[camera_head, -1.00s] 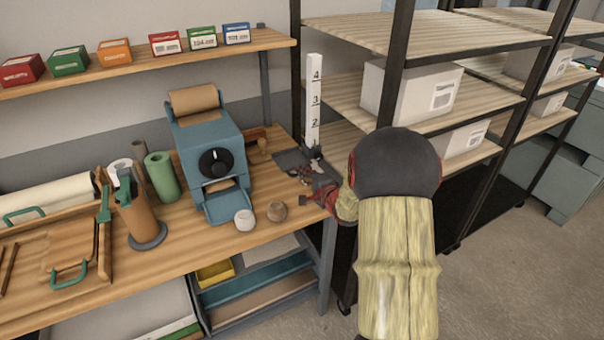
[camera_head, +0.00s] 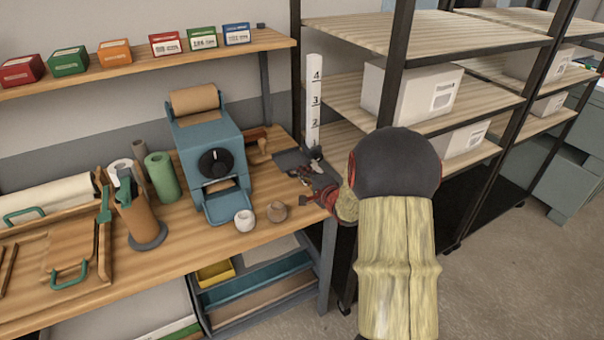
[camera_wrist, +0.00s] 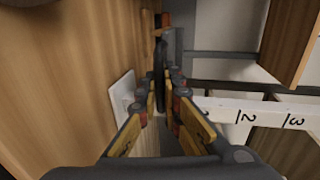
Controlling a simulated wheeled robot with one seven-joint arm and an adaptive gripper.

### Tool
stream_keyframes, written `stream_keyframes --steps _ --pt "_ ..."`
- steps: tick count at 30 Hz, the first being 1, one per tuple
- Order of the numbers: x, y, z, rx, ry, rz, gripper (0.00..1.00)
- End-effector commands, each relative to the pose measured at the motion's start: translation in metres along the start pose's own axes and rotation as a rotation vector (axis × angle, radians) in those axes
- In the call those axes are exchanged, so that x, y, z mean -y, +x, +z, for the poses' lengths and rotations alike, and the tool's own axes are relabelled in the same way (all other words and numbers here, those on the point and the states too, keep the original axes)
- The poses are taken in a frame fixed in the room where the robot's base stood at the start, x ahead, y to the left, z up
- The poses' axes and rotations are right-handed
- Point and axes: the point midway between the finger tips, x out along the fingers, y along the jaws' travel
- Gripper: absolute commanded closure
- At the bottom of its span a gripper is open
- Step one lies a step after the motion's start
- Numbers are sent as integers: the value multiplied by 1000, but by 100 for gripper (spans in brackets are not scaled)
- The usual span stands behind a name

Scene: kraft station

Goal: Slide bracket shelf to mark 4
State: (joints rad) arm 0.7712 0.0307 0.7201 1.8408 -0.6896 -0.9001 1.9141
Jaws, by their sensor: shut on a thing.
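The white scale post (camera_head: 314,105) stands upright at the back right of the bench, with black numerals 2, 3 and 4 showing. The dark grey bracket shelf (camera_head: 286,160) is low by the post, below the 2, partly hidden by my gripper. My gripper (camera_head: 310,176) is at its right side. In the wrist view my gripper's fingers (camera_wrist: 160,92) are close together on a narrow dark part of the bracket shelf (camera_wrist: 161,65). The exact contact is hard to see.
A blue dispenser (camera_head: 211,150) with a brown roll stands left of the bracket. The rack's black upright (camera_head: 393,70) and a white box (camera_head: 412,92) are close on the right.

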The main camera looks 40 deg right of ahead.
Motion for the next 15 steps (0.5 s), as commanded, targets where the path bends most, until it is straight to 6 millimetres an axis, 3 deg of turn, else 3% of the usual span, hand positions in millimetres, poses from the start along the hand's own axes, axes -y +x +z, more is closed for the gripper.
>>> stream_keyframes --steps 8,15 --pt "22 -5 0 0 1 -3 100" --pt "61 -13 -1 -1 0 -5 100"
